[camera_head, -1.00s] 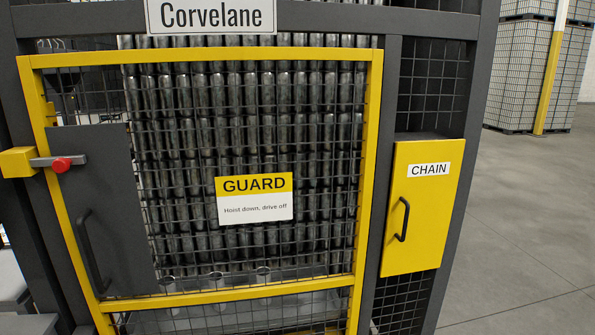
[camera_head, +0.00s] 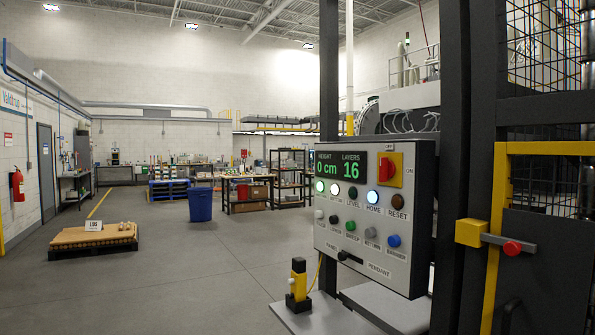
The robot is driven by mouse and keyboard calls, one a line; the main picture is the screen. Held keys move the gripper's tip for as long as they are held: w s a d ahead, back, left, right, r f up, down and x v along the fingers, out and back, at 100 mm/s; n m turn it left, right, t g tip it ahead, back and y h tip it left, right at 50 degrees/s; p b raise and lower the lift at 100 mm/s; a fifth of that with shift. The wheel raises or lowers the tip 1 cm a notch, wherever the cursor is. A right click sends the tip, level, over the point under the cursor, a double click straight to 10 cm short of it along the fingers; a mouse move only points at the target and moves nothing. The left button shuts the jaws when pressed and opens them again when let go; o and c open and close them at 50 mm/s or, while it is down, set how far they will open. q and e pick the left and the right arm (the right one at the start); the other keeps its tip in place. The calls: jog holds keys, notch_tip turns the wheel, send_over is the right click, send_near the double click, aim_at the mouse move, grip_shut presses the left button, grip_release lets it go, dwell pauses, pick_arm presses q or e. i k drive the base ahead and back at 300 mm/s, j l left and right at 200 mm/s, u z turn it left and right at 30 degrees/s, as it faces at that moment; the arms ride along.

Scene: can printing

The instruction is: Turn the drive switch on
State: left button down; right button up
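A grey control panel (camera_head: 334,240) stands right of centre, its face angled toward the left. A red rotary switch on a yellow plate (camera_head: 397,169) sits at the panel's upper right. Its red handle (camera_head: 385,168) looks upright or slightly tilted. An "ON" label is to its right, and a small label above it is too small to read surely. I see no label reading "drive" in this view. The panel's display (camera_head: 340,165) reads height 0 cm and layers 16. Neither of my grippers is in view.
Below the display are several buttons, some lit, and a black panel/pendant selector (camera_head: 350,257). A yellow pendant (camera_head: 298,279) stands on a grey surface below. The yellow-framed guard door, with a red-knobbed latch (camera_head: 512,248), is at right. Open floor (camera_head: 190,285) lies left.

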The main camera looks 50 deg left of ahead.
aim_at(387, 169)
jog(key=u, duration=1.15)
